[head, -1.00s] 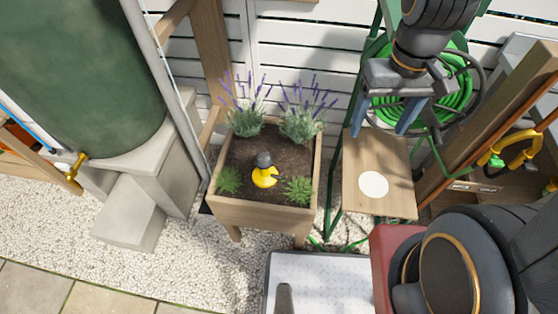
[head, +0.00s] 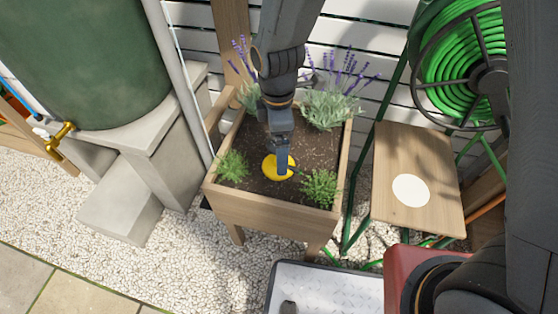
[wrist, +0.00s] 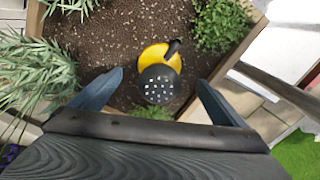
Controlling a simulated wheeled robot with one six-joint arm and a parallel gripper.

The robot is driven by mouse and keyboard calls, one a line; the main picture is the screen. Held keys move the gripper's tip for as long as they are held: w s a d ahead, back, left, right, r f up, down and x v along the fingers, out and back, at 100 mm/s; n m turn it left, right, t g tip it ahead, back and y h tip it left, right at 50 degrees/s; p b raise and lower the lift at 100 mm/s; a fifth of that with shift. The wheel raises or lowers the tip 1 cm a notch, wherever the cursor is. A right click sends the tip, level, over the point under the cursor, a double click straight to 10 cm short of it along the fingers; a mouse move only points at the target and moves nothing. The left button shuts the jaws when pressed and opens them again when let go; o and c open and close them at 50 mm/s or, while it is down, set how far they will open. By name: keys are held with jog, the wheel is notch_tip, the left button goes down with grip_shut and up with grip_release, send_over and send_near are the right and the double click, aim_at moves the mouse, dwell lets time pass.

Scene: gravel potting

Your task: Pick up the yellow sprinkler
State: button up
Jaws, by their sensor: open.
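The yellow sprinkler (head: 271,167) lies on the dark soil in the wooden planter, partly hidden behind my gripper in the head view. In the wrist view the yellow sprinkler (wrist: 155,57) shows its round yellow body and a dark perforated head facing the camera. My gripper (head: 281,163) reaches down over the planter, above or at the sprinkler.
The wooden planter (head: 262,211) holds lavender (head: 331,108) at the back and small green plants (head: 320,186) at the front. A wooden shelf (head: 440,196) with a white disc stands to the right, below a green hose reel (head: 465,65). A stone block stands to the left.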

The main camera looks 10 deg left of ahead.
aim_at(269, 166)
notch_tip(269, 166, down, 7)
jog(key=shift+w+f+b, duration=0.1)
jog(key=shift+b, duration=0.6)
jog(key=c, duration=1.4)
